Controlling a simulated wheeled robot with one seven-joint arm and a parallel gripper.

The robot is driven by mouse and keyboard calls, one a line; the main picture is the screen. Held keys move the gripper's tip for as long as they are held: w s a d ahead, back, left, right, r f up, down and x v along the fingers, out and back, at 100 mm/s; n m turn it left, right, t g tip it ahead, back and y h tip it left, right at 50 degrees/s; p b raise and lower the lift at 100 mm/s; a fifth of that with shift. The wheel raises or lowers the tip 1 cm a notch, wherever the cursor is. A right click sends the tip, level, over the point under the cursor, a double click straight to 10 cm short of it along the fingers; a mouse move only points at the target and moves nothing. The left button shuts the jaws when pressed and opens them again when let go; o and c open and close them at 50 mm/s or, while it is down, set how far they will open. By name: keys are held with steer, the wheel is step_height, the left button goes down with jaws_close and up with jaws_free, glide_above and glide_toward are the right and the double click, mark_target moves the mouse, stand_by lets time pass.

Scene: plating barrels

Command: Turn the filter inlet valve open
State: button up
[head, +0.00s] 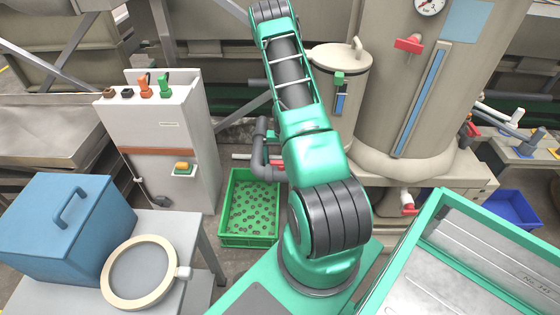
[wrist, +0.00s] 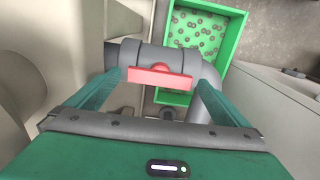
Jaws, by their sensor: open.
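In the wrist view, a red valve handle (wrist: 160,77) sits on a thick grey pipe (wrist: 141,56). The red bar lies crosswise in the picture, roughly along the pipe's straight run. My gripper (wrist: 159,82) is open, with one green finger to the left of the handle and one to the right. Neither finger visibly grips it, and I cannot tell whether either touches. A grey pipe elbow (head: 262,152) shows left of my arm there.
A green crate (head: 226,240) of small round parts stands on the floor by the pipe, also in the wrist view (wrist: 232,22). A grey cabinet (head: 190,130) is left, a large beige tank (head: 385,100) right. A blue box (head: 60,225) and round sieve (head: 120,298) are front left.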

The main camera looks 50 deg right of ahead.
step_height(320, 180, up, 10)
steer(key=shift+r, duration=0.25)
stand_by(0.6)
steer(key=s+a+r+n, duration=0.1)
steer(key=s+a+r, duration=0.25)
steer(key=r, duration=0.45)
steer(key=s+a+r, duration=0.2)
steer(key=a+r, duration=0.3)
steer(key=r, duration=0.4)
steer(key=s+a+r+n, duration=0.1)
steer(key=s+a+r, duration=0.25)
steer(key=r, duration=0.45)
steer(key=s+a+r, duration=0.4)
steer(key=s+a, duration=0.3)
steer(key=s, duration=0.2)
steer(key=s+a+r+n, duration=0.1)
steer(key=s+a+r, duration=0.4)
steer(key=s, duration=0.4)
steer(key=shift+s+a, duration=0.15)
steer(key=shift+a, duration=0.7)
